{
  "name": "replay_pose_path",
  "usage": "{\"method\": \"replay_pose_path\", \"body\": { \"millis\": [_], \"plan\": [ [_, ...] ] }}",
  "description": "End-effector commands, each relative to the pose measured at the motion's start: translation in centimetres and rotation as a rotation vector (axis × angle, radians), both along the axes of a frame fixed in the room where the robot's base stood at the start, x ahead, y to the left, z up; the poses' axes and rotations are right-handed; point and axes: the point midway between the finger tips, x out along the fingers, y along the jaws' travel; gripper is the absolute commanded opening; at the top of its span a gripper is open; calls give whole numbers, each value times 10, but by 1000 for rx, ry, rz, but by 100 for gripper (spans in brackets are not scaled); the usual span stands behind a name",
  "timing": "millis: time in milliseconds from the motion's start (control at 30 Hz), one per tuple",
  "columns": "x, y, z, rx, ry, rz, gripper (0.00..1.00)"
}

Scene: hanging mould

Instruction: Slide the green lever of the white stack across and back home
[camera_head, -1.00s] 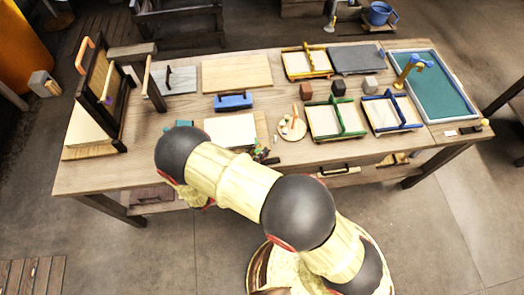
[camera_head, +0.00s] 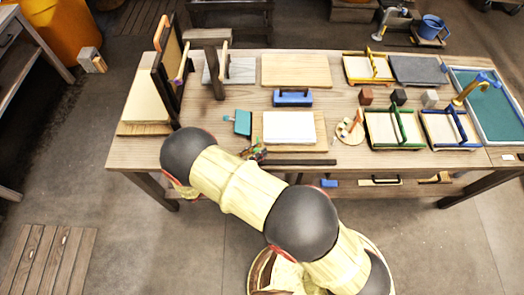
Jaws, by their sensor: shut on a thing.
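The white stack (camera_head: 290,126) lies on a wooden board near the table's front edge. A dark rail (camera_head: 292,162) runs along the table edge in front of it. My gripper (camera_head: 255,152) is at the stack's front left corner, near the rail's left end. It is small here and partly hidden by my arm. Small green patches show at the fingers; the green lever seems to be held there, but its outline cannot be made out.
A teal block (camera_head: 243,122) stands left of the stack, and a blue-handled block (camera_head: 292,97) behind it. A round board (camera_head: 349,134) and a green-framed tray (camera_head: 394,128) are to the right. A tall dark frame (camera_head: 170,75) stands at the left.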

Motion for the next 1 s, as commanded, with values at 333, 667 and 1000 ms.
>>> {"method": "replay_pose_path", "body": {
  "millis": [333, 667, 1000],
  "plan": [
    [1, 6, 0, 6, -2, 6, 0],
    [1, 5, 0, 5, -1, 4, 39],
    [0, 5, 0, 4, -1, 4, 41]
  ]
}}
